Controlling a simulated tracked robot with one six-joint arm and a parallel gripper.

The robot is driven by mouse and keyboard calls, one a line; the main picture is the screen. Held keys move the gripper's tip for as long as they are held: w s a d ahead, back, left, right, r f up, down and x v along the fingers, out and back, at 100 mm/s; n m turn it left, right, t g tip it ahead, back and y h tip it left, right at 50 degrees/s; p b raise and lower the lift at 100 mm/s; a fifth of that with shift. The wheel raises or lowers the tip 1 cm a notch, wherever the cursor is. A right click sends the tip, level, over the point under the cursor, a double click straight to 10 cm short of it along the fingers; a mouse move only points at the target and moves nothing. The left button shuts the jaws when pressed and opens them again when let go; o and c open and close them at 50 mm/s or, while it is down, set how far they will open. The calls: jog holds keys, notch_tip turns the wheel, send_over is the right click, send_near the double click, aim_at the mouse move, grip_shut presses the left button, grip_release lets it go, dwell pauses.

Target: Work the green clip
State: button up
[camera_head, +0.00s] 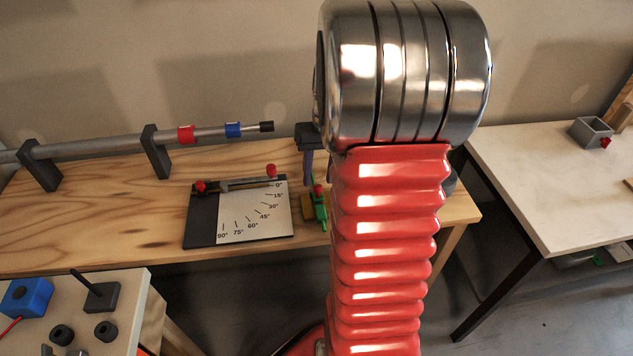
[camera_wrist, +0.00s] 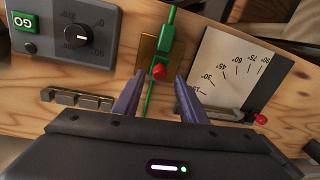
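The green clip (camera_head: 321,208) sits on a brass-coloured plate near the front edge of the wooden bench, partly hidden by my arm in the head view. In the wrist view the green clip (camera_wrist: 165,48) has a green block, a long thin green rod and a red knob (camera_wrist: 159,72). My gripper (camera_wrist: 160,79) is open. Its two fingers lie on either side of the red knob in the wrist view, with no visible contact. In the head view my gripper (camera_head: 309,172) is just behind the clip; its height above the bench is unclear.
An angle board (camera_head: 255,217) with a red-knobbed bar lies left of the clip. A grey dial box (camera_wrist: 75,35) and a row of metal blocks (camera_wrist: 77,99) show in the wrist view. A long tube (camera_head: 100,145) on black stands runs along the bench's back.

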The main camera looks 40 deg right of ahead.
aim_at(317, 191)
jog(key=shift+w+a+f, duration=0.1)
jog(key=shift+a+f, duration=0.05)
jog(key=shift+f, duration=1.2)
jog(key=shift+c, duration=0.2)
grip_shut()
